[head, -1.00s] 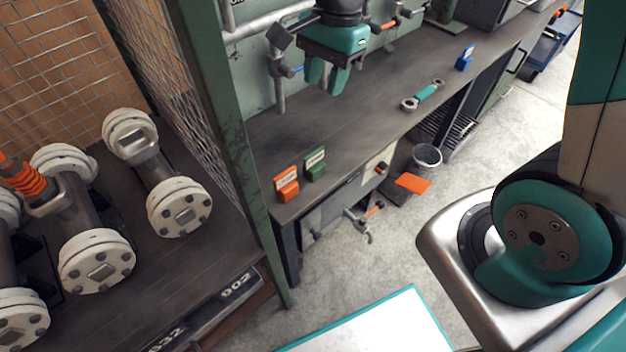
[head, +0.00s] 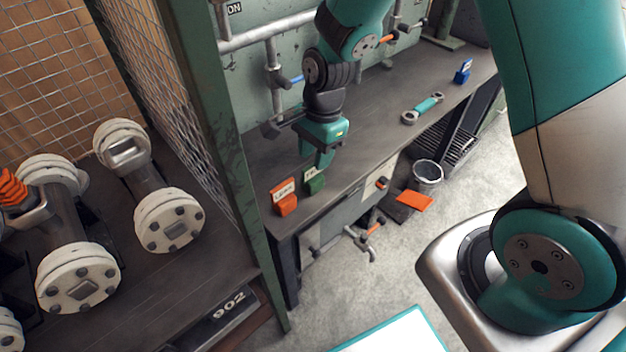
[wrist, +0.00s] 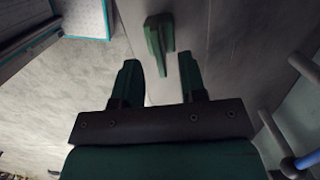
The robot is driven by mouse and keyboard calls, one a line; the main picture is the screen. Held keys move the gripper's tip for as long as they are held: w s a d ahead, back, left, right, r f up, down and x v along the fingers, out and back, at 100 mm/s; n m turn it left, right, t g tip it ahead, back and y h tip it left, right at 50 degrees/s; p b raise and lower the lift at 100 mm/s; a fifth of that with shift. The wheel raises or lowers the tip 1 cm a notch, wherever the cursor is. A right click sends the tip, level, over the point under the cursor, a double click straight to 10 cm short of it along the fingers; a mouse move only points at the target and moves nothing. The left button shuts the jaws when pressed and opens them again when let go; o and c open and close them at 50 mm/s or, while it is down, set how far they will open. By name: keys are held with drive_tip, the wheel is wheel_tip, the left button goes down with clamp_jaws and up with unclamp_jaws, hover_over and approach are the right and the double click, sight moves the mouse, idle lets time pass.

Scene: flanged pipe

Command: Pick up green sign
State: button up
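The green sign (head: 315,183), a small green block with a white label, stands near the front left end of the dark workbench (head: 372,124). My gripper (head: 325,160) is just above and behind it in the head view, and partly covers its label. In the wrist view the green sign (wrist: 158,38) shows ahead of the fingertips, roughly in line with the gap between them. The fingers of my gripper (wrist: 158,64) are apart with nothing between them. I see no contact with the sign.
An orange sign (head: 285,198) stands close to the left of the green one. A green post (head: 215,130) rises at the bench's left end. Pipes (head: 272,62) run along the back. A wrench (head: 422,109) and a blue sign (head: 463,73) are farther right.

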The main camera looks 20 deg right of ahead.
sight(313, 163)
drive_tip(key=f, duration=0.3)
drive_tip(key=shift+s+a+f, duration=0.15)
drive_tip(key=shift+a+f, duration=0.15)
drive_tip(key=shift+f, duration=0.1)
clamp_jaws()
drive_tip(key=shift+r, duration=0.1)
